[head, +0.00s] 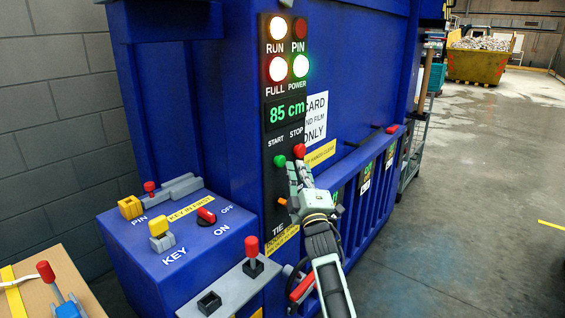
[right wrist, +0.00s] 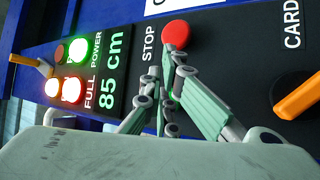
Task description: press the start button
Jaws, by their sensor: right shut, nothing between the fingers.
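The green start button (head: 280,160) is on the black control panel (head: 277,187) of the blue machine, under the START label. The red stop button (head: 299,151) is up and right of it and also shows in the right wrist view (right wrist: 176,34). My right gripper (head: 296,165) is shut and empty, its fingertips in front of the panel, just right of the start button and below the stop button. In the right wrist view the fingertips (right wrist: 172,62) lie close to the stop button; the start button is mostly hidden behind the fingers. I cannot tell whether anything touches. My left gripper is not in view.
The RUN lamp (head: 277,28), FULL lamp and POWER lamp are lit; the PIN lamp (head: 300,28) is dark red. The display (head: 286,113) reads 85 cm. A blue key box (head: 150,245) with a red switch stands at left. Open floor (head: 450,220) lies right.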

